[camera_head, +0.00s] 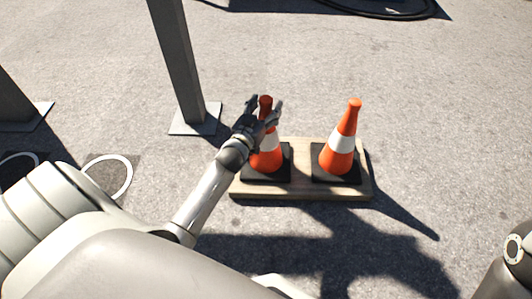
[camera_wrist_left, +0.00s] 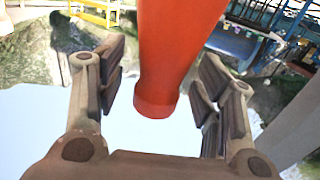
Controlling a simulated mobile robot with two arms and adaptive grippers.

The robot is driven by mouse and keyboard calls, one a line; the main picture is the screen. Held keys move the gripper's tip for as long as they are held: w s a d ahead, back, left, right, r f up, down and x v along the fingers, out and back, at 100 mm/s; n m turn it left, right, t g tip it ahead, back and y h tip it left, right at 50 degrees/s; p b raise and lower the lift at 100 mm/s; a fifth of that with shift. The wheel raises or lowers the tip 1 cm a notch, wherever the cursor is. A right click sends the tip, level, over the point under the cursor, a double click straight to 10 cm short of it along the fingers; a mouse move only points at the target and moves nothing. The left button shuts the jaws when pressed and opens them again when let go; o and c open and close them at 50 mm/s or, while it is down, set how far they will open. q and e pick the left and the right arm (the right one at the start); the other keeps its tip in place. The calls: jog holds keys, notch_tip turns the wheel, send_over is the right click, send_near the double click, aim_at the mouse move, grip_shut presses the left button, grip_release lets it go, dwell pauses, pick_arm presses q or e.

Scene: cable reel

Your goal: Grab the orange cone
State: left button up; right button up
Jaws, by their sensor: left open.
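Two orange cones with white bands and black square bases stand upright on a wooden board (camera_head: 300,195). My left gripper (camera_head: 265,102) is at the top of the left cone (camera_head: 267,160) in the head view. In the left wrist view, my left gripper (camera_wrist_left: 160,88) is open, with its fingers on both sides of the cone's orange top (camera_wrist_left: 158,80). Gaps show between the cone and the fingers. Part of the left cone is hidden behind the gripper. The right cone (camera_head: 338,157) stands apart from the gripper. My right gripper is not in view.
A grey post (camera_head: 180,60) with a square foot plate stands just left of the board. Another post (camera_head: 12,105) is at the far left. A dark round object (camera_head: 385,6) lies at the top. Open pavement (camera_head: 450,120) is right of the board.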

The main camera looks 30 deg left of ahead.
pick_arm(q)
jog(key=shift+w, duration=0.45)
grip_shut()
jog(key=shift+r, duration=0.1)
dwell(0.4)
